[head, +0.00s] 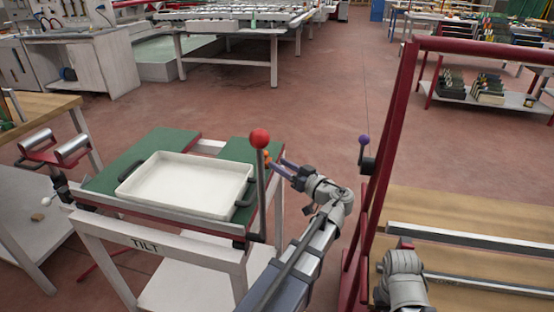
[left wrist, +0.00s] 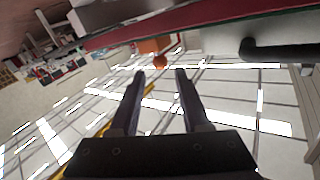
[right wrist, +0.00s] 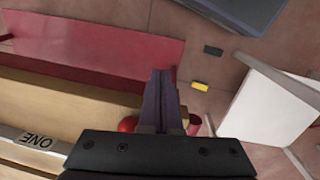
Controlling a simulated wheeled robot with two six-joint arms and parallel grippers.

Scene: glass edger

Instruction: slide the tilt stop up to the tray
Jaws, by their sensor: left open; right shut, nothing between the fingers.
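The white tray (head: 185,182) sits on the green-topped stand marked TILT. A small orange stop with a round knob (head: 266,155) is at the stand's right side, partly hidden behind the red-ball lever. In the left wrist view, the orange block (left wrist: 153,46) and its orange ball knob (left wrist: 160,61) are just ahead of my open fingertips. My left gripper (head: 274,162) is open and empty beside this stop; it also shows in the left wrist view (left wrist: 160,74). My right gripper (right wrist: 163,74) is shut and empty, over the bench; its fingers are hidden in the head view.
A lever with a red ball (head: 260,138) stands upright at the stand's near right corner. A red frame (head: 392,140) rises at the right beside a wooden bench (head: 470,215). Metal rollers (head: 72,143) lie left of the stand.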

